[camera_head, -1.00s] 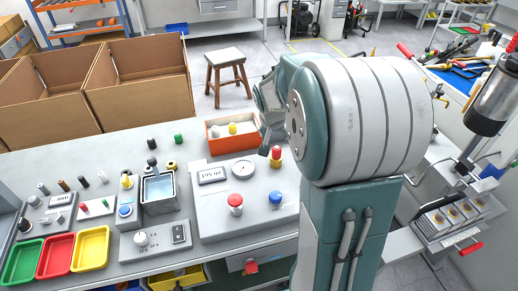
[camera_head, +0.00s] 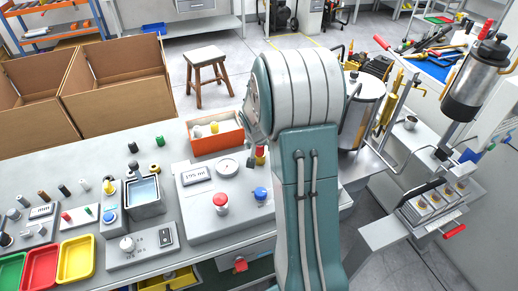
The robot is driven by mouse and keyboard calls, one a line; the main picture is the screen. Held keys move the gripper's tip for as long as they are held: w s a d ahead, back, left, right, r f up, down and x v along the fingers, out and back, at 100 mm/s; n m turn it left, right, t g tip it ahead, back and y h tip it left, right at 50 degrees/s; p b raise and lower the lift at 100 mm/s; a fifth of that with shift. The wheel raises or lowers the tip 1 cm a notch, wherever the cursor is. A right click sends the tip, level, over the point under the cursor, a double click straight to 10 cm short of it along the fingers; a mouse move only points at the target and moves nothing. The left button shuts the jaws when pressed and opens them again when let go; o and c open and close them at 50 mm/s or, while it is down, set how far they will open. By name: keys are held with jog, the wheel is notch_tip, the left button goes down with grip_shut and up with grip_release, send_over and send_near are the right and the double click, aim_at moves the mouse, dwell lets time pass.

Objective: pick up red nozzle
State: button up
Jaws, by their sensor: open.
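A red-topped piece with a yellow lower part (camera_head: 260,155) stands at the back right of the grey test box (camera_head: 225,226), partly hidden behind my arm; it may be the red nozzle. A small red piece (camera_head: 66,217) also lies on a grey block at the left of the bench, and I cannot tell for sure which is the nozzle. My arm rises in the middle of the view and blocks what is behind it. My gripper is hidden behind the arm.
An orange box (camera_head: 215,143) with a pale and a yellow piece stands behind the test box. Red (camera_head: 220,199) and blue (camera_head: 261,193) knobs stand up from the test box. Cardboard boxes (camera_head: 119,85) line the back left. A metal canister (camera_head: 362,112) stands right of my arm.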

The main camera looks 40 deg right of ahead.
jog(key=shift+d, duration=0.15)
jog(key=shift+c, duration=0.7)
grip_shut()
jog(key=shift+r, duration=0.1)
